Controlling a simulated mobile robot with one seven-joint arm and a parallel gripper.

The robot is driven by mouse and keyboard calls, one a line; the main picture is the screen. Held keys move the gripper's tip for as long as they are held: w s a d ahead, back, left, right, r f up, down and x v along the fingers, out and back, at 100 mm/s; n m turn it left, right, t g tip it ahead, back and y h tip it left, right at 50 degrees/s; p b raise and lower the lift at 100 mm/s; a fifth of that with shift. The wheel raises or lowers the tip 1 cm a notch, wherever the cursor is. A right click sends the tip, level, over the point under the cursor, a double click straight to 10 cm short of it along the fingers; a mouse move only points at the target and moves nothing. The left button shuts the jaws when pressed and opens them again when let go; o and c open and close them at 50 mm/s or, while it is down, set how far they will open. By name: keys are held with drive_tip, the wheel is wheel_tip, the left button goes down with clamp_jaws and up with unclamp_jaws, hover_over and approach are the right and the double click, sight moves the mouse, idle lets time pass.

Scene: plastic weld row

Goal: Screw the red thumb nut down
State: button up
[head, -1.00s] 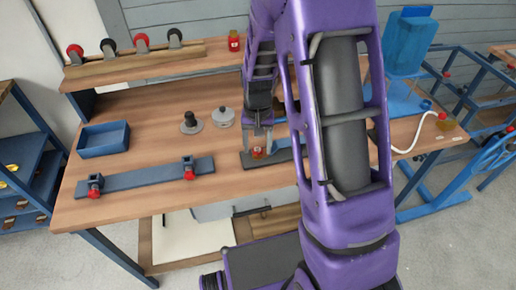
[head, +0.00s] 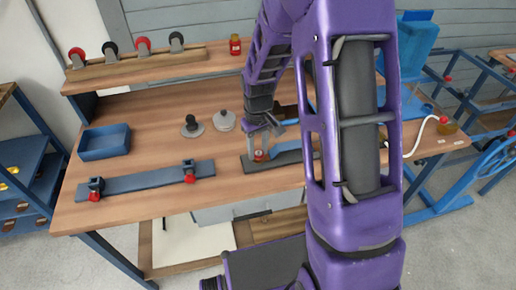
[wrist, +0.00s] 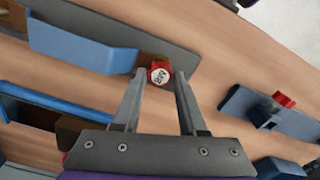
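The red thumb nut (wrist: 160,74) has a white round top with dark lettering. It sits on a dark grey flat plate (head: 246,163) at the right part of the bench, and also shows in the head view (head: 260,155). My gripper (wrist: 161,76) is open, its fingertips on either side of the nut with a small gap to each. In the head view my gripper (head: 263,141) is right at the nut, fingers pointing down. A blue piece (wrist: 85,48) lies on the plate beside the nut. Whether the nut touches the plate is unclear.
A blue-grey bar (head: 140,179) with two red-knobbed clamps lies to the left. A blue tray (head: 104,142) and two round knobbed pieces (head: 192,126) (head: 224,121) stand behind it. A shelf (head: 150,68) holds several rollers and a red jar (head: 235,45).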

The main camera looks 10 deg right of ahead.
clamp_jaws()
drive_tip(key=m, duration=0.3)
drive_tip(key=shift+m, duration=0.4)
drive_tip(key=m, duration=0.3)
drive_tip(key=shift+s, duration=0.1)
drive_tip(key=m+p, duration=0.1)
drive_tip(key=m, duration=0.3)
drive_tip(key=shift+r+m, duration=0.1)
drive_tip(key=shift+m, duration=0.3)
drive_tip(key=m+p, duration=0.1)
drive_tip(key=m, duration=0.2)
drive_tip(key=shift+s+d+p, duration=0.1)
drive_tip(key=shift+p, duration=0.25)
drive_tip(key=m+p, duration=0.1)
drive_tip(key=m, duration=0.2)
drive_tip(key=shift+m, duration=0.3)
drive_tip(key=shift+f+m+p, duration=0.2)
drive_tip(key=shift+m+p, duration=0.15)
drive_tip(key=shift+m, duration=0.25)
drive_tip(key=shift+o, duration=2.4)
unclamp_jaws()
